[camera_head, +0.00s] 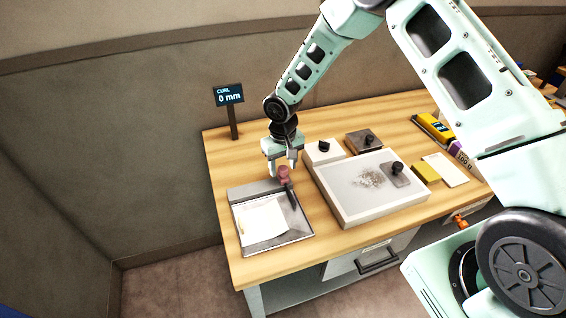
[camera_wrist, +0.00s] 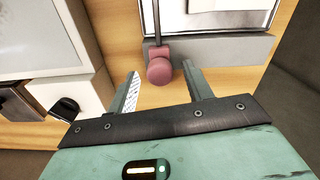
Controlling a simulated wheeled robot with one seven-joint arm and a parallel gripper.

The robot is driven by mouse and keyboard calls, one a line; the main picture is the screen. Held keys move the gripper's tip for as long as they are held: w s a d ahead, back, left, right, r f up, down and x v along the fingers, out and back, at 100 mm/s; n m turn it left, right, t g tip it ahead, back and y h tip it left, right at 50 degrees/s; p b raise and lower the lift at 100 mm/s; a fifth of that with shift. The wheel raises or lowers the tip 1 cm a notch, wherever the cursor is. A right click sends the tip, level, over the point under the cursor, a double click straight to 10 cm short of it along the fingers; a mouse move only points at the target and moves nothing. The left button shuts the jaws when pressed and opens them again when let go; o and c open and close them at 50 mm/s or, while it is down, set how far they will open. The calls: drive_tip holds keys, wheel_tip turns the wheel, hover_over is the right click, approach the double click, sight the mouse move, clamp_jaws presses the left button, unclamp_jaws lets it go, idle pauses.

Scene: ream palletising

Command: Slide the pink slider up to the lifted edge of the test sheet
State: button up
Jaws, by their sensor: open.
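The pink slider (camera_head: 285,174) stands at the back right of the grey metal plate, beside a dark rail. In the wrist view the pink slider (camera_wrist: 160,70) shows its round knob between my fingertips, with a gap on each side. The white test sheet (camera_head: 263,222) lies on the plate; part of the test sheet (camera_wrist: 230,10) shows at the top of the wrist view. I cannot make out a lifted edge. My gripper (camera_head: 281,165) is open and points down at the slider. My gripper's fingers (camera_wrist: 160,75) hold nothing.
A display (camera_head: 229,95) behind the plate reads "CURL 0 mm". A large white tray (camera_head: 345,215) with grey grains stands close to the right. A white block (camera_head: 322,154) and a dark block (camera_head: 363,142), both with black knobs, stand behind it.

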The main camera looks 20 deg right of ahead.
clamp_jaws()
drive_tip(key=a+b, duration=0.2)
drive_tip(key=a, duration=0.1)
drive_tip(key=shift+a+f, duration=0.1)
drive_tip(key=shift+a, duration=0.25)
unclamp_jaws()
wheel_tip(320, 180, up, 18)
drive_tip(key=b, duration=0.4)
drive_tip(key=shift+f+b, duration=0.15)
drive_tip(key=shift+b, duration=0.25)
